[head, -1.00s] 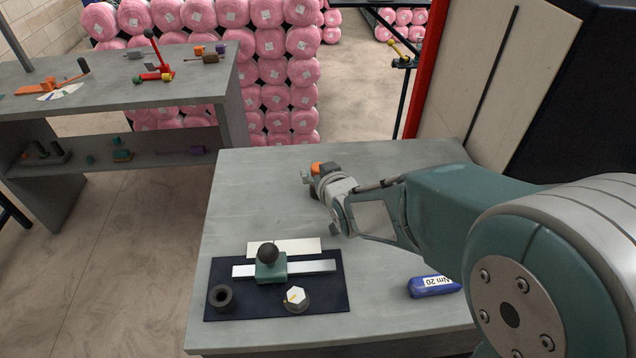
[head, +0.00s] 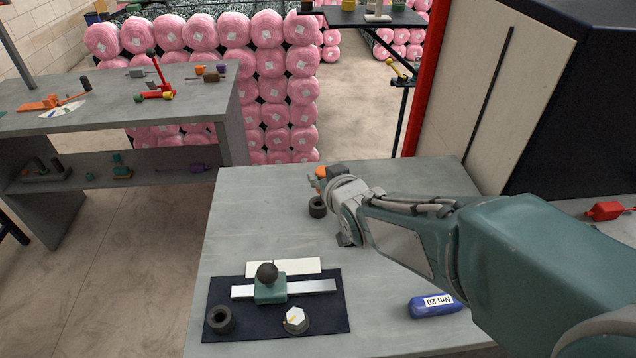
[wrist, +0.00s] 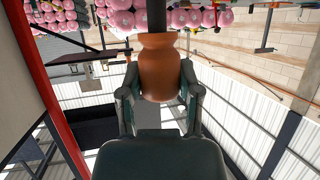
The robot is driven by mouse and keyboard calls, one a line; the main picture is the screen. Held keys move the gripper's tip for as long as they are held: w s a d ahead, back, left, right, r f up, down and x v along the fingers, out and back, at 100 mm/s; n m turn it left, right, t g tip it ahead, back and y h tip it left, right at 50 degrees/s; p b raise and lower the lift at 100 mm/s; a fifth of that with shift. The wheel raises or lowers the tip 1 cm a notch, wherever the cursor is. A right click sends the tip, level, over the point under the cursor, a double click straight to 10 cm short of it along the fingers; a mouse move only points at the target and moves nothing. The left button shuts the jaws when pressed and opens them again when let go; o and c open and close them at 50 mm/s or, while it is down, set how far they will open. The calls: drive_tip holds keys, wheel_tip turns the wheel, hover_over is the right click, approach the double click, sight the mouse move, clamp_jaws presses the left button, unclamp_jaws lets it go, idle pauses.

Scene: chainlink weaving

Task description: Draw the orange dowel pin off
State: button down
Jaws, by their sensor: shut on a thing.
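The orange dowel pin (wrist: 160,68) is held between the two fingers of my gripper (wrist: 160,88) in the wrist view. A dark rod (wrist: 156,17) runs from its end out of the top of that view. A black hollow cylinder (head: 318,207) stands on the table just below the gripper and looks apart from the pin.
On the grey table (head: 250,215) a dark mat (head: 240,297) carries a green slider block with a black knob (head: 269,283), a black ring (head: 221,320) and a white hex piece (head: 295,318). A blue tool (head: 434,306) lies at right. The table's left far area is clear.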

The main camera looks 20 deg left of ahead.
drive_tip(key=w+r+v, duration=0.1)
drive_tip(key=r+v, duration=0.1)
drive_tip(key=v, duration=1.1)
drive_tip(key=shift+d, duration=0.35)
drive_tip(key=shift+w, duration=0.1)
